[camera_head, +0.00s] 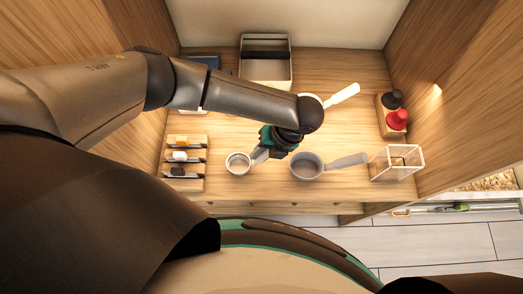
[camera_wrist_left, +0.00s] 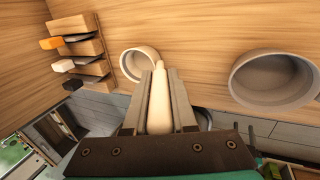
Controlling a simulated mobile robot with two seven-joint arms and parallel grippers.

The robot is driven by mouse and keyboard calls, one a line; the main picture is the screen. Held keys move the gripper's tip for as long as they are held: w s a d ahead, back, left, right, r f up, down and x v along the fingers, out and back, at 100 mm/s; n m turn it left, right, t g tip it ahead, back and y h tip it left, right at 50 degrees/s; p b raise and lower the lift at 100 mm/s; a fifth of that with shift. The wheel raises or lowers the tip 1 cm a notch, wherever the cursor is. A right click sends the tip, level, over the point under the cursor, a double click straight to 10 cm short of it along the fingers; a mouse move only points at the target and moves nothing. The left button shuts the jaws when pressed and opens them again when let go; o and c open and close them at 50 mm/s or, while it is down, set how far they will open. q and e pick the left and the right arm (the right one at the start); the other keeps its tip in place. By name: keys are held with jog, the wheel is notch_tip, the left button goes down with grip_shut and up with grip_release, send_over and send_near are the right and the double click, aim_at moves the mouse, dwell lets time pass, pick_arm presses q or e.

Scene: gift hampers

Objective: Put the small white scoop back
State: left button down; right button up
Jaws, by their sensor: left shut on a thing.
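The small white scoop has a round cup (camera_head: 238,163) with its opening facing up, low on the left part of the wooden surface. My left gripper (camera_head: 261,154) is shut on its pale handle, just right of the cup. In the left wrist view the handle (camera_wrist_left: 160,103) lies between the two fingers and the cup (camera_wrist_left: 138,62) shows beyond them. I cannot tell whether the cup touches the surface. A larger white scoop (camera_head: 345,94) lies behind my arm, its cup partly hidden. My right gripper is not in view.
A grey scoop (camera_head: 306,166) stands close right of my left gripper. A wooden rack (camera_head: 187,183) holds several small items at left. A clear box (camera_head: 397,163) and a stand with black and red tops (camera_head: 396,119) are at right. An open box (camera_head: 265,72) is at the back.

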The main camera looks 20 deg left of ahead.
pick_arm(q)
jog(key=shift+f, duration=0.1)
jog(key=c, duration=0.7)
grip_release()
jog(key=shift+o, duration=0.2)
jog(key=p+v, duration=0.1)
jog(key=v, duration=1.4)
